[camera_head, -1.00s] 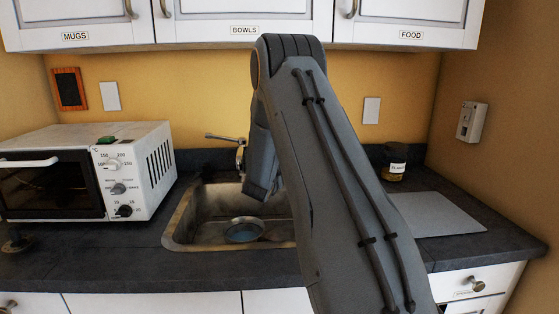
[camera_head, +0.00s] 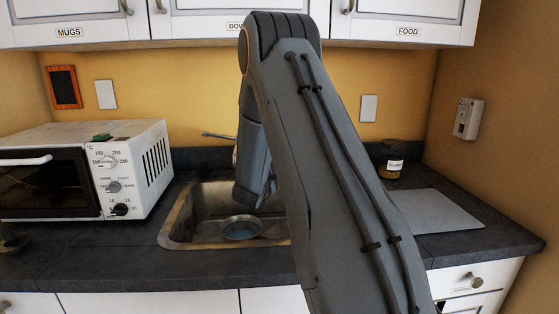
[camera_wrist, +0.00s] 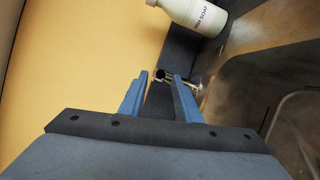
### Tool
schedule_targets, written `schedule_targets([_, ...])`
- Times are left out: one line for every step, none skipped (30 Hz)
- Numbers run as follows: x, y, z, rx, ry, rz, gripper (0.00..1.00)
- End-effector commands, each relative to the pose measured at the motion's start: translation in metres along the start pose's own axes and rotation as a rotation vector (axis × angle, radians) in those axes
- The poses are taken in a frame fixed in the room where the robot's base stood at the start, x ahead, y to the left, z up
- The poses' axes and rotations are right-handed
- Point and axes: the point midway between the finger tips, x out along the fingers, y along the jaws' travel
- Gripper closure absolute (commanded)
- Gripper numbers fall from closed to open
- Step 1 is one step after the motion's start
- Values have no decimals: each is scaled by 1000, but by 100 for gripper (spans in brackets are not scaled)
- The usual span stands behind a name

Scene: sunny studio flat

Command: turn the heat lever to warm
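The tap (camera_head: 218,135) stands at the back of the sink, its metal spout pointing left; my arm hides the rest of it in the head view. In the wrist view, metal parts of the tap (camera_wrist: 185,80) show just beyond and between my fingertips. I cannot make out which part is the heat lever or how it is set. My gripper (camera_wrist: 163,78) has two blue fingers, apart, with nothing clearly held between them. Whether they touch the tap is unclear. In the head view my gripper is hidden behind my arm.
The sink (camera_head: 180,225) holds a round dish (camera_head: 241,228). A white soap bottle (camera_wrist: 197,14) is close to the tap. A white toaster oven (camera_head: 148,160) stands left. A jar (camera_head: 391,164) and a grey board (camera_head: 440,212) are right. Wall cabinets (camera_head: 400,20) hang above.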

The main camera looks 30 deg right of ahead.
Motion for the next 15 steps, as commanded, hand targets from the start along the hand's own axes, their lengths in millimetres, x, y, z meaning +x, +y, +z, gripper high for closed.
schedule_targets([-8, -1, -1, 0, 1, -1, 70])
schedule_targets([-12, -1, -1, 0, 1, -1, 70])
schedule_targets([-16, 0, -1, 0, 1, 0, 70])
schedule_targets([-20, 0, -1, -1, 1, 0, 70])
schedule_targets([-22, 0, 0, -1, 1, 0, 70])
schedule_targets([-24, 0, 0, -1, 1, 0, 70])
schedule_targets([-26, 0, 0, -1, 0, 0, 70])
schedule_targets([-27, 0, 0, -1, 0, 0, 70])
schedule_targets([-28, 0, 0, -1, 0, 0, 70])
schedule_targets([-28, 0, 1, -1, 0, 0, 70])
schedule_targets([-29, 0, 1, -1, 0, -1, 70])
schedule_targets([-29, 0, 1, -1, -1, -1, 70])
schedule_targets([-29, 0, 1, -1, -1, 0, 70])
schedule_targets([-28, 0, 1, -1, -1, 0, 70])
schedule_targets([-28, 0, 1, -1, -1, 0, 70])
